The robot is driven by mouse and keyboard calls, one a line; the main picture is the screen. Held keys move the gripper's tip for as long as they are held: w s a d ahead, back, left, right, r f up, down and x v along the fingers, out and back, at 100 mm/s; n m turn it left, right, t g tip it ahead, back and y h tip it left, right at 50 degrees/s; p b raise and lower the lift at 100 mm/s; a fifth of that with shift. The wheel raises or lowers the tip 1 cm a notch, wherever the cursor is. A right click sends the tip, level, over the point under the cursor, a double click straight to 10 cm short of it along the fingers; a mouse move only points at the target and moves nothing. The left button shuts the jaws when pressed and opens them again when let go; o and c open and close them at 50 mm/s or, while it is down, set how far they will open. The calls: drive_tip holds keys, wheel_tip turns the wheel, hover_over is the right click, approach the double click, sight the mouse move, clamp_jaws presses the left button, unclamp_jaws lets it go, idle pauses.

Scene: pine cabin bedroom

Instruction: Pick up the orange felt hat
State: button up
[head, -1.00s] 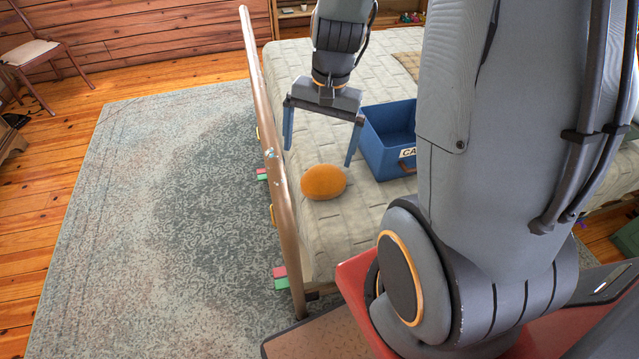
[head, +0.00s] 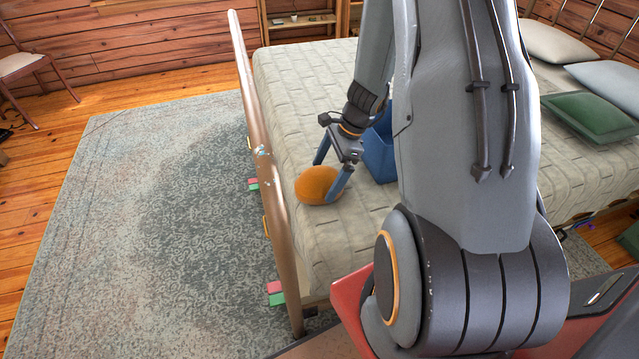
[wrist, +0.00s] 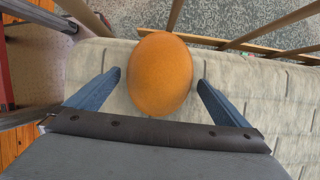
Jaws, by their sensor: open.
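The orange felt hat (head: 316,185) is a smooth, rounded dome on the quilted bed, near the rail at the bed's edge. In the wrist view the hat (wrist: 160,74) lies ahead of and between the blue fingers, with a gap on each side. My gripper (head: 329,180) is open, low over the bed, with one finger on the far side of the hat and one on the near side. It also shows in the wrist view (wrist: 158,82). The head view does not make clear whether a finger touches the hat.
A blue bin (head: 379,152) stands on the bed just behind my gripper, partly hidden by my arm. A wooden rail (head: 268,165) runs along the bed's left edge, close to the hat. Pillows (head: 592,115) lie at the far right. The bed's far left part is clear.

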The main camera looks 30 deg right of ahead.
drive_tip(key=shift+x, duration=1.4)
drive_tip(key=c, duration=0.9)
